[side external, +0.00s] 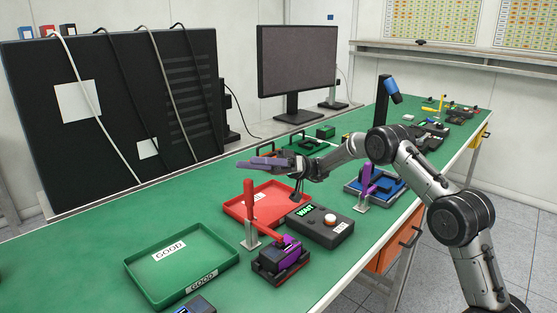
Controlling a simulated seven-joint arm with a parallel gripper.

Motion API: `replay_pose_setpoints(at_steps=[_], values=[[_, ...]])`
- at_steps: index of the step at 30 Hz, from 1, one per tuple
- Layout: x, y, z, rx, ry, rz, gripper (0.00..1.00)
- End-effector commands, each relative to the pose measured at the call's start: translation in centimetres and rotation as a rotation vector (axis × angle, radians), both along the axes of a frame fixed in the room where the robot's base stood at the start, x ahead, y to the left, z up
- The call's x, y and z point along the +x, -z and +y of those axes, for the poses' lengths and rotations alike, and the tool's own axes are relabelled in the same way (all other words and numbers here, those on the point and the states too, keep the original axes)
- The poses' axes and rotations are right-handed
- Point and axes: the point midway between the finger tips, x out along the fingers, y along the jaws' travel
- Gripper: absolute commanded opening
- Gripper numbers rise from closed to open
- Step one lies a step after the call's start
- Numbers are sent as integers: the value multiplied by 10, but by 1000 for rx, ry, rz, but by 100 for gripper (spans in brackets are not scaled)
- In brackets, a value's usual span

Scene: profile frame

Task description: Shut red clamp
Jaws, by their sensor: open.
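The red clamp (249,205) stands at the front middle of the green bench, with its red handle upright on a grey bracket. Next to its foot, a fixture (280,259) holds a dark block with a purple top, and a red arm reaches over it. My gripper (258,163) is open, held level above and behind the red clamp, apart from the handle. Its long fingers point left, and I see nothing between them. The fingers partly overlap the view of the bench behind.
A red tray (238,208) lies behind the clamp, and a green GOOD tray (132,265) lies to its left. A control box (318,235) with a WAIT display is close on the right. A blue fixture (352,187) with a purple handle stands farther right. A monitor (297,60) stands behind.

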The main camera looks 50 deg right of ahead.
Motion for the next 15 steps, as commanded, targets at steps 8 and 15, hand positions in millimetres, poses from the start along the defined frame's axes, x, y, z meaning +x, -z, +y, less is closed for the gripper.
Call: replay_pose_setpoints(at_steps=[8,15], values=[[-45,-20,-2,0,1,0,60],[-71,-31,-3,1,0,1,60]])
